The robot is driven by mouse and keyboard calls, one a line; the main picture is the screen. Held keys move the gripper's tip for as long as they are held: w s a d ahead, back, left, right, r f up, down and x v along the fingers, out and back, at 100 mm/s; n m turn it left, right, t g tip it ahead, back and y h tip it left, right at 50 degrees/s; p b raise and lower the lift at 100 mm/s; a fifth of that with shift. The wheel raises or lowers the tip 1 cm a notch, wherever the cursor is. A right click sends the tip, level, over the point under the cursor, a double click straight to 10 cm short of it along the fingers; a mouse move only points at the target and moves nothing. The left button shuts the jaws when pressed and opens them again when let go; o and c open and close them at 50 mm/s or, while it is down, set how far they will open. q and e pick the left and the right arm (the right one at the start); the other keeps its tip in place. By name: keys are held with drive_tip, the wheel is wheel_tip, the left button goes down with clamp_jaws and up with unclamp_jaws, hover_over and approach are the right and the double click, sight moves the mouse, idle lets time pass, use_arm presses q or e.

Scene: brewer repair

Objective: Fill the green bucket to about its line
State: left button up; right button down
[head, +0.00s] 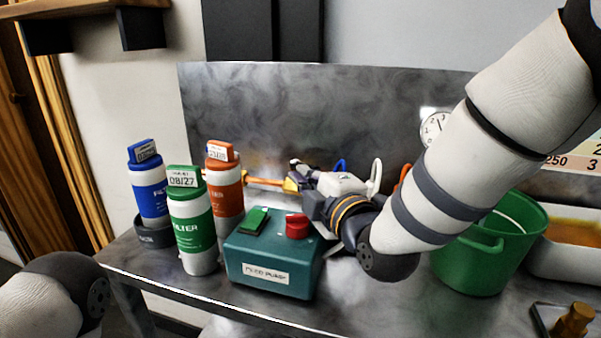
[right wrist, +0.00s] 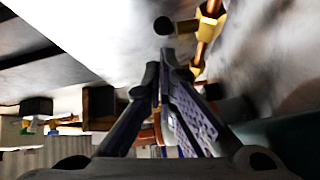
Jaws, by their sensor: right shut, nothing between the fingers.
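The green bucket (head: 468,265) stands on the bench at the right, partly behind my right arm. A white line shows on its inner wall; the water level cannot be told. A teal pump box (head: 270,265), labelled as a feed pump, stands at the front with a green rocker switch (head: 254,220) and a red knob (head: 297,226) on top. My right gripper (head: 298,172) is behind the box, near a copper pipe with a brass fitting (head: 291,183). In the right wrist view its fingers (right wrist: 168,56) are shut and empty, beside the brass fitting (right wrist: 207,27). My left gripper is out of view.
Blue (head: 151,192), green (head: 192,225) and orange (head: 225,190) filter cartridges stand left of the pump box. A round gauge (head: 434,127) is on the grey back panel (head: 300,110). A brass part (head: 575,319) is at the lower right. Bare bench shows in front of the bucket.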

drive_tip(key=x, duration=0.2)
drive_tip(key=shift+w, duration=0.25)
drive_tip(key=shift+w+d, duration=0.35)
drive_tip(key=shift+d, duration=0.4)
